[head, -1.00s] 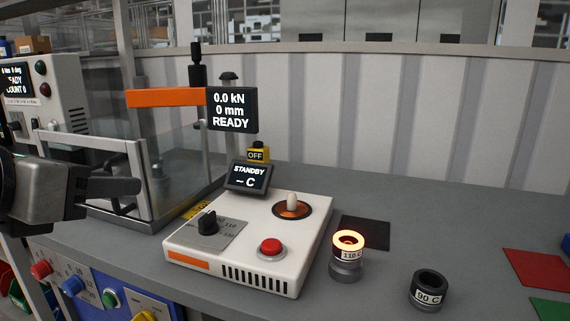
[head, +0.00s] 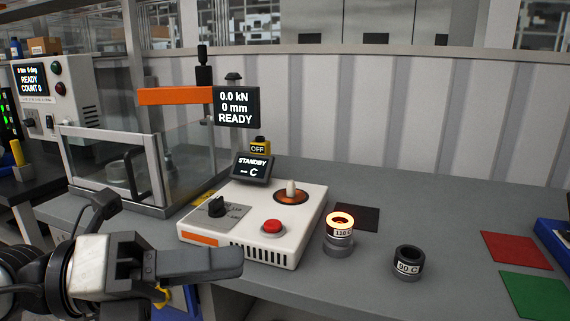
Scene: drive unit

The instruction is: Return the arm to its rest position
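My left arm comes in from the lower left of the head view. Its gripper (head: 222,262) points right, in front of the white heater unit (head: 250,222) and at the near edge of the bench. I see its dark fingers from the side, overlapping, so the gap between them is hidden. No held object shows at the fingertips. My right gripper is out of view.
The heater has a red button (head: 273,227), a black knob (head: 217,207) and a STANDBY display (head: 251,168). Red (head: 516,250) and green (head: 534,294) mats lie at right.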

